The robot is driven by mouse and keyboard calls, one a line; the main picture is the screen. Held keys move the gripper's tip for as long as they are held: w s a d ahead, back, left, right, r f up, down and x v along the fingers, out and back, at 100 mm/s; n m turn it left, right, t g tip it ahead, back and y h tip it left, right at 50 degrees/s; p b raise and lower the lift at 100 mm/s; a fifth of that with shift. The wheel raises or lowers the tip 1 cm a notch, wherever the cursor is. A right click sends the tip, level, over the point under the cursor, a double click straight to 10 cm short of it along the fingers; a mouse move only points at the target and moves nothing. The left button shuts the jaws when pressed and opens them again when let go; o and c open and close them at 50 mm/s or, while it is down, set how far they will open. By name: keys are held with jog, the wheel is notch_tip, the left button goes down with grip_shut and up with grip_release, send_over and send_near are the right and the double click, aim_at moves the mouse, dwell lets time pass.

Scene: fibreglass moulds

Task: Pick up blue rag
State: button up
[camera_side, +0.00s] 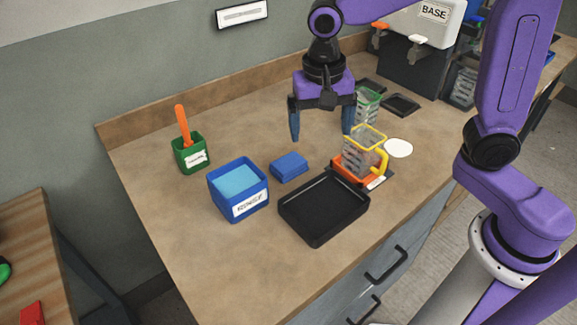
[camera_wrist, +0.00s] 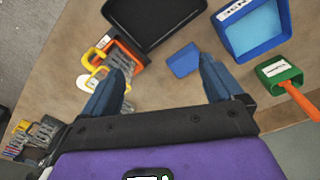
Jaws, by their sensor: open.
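The blue rag (camera_side: 289,167) is a small folded block lying flat on the wooden table, between the blue box and the black tray. It also shows in the wrist view (camera_wrist: 184,61), just beyond the tip of the finger on the right of that picture. My gripper (camera_side: 321,137) is open and empty, fingers pointing down, above the table and behind the rag, apart from it. In the wrist view my gripper (camera_wrist: 160,82) has its two blue fingers spread wide with bare table between them.
A blue labelled box (camera_side: 229,206) with light blue contents stands left of the rag. A black tray (camera_side: 322,238) lies in front. A clear yellow-rimmed container (camera_side: 353,163) stands right on an orange base. A green pot (camera_side: 186,157) holds an orange-handled tool.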

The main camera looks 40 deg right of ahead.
aim_at(288, 162)
jog(key=w+a+f+m, duration=0.1)
jog(key=w+m, duration=1)
jog(key=m, duration=0.1)
jog(key=shift+h, duration=0.3)
jog(key=f, duration=0.5)
jog(key=d+f, duration=0.1)
jog(key=f, duration=0.5)
jog(key=d+f, duration=0.1)
jog(key=f, duration=0.5)
jog(key=shift+f, duration=0.2)
jog(key=c, duration=1)
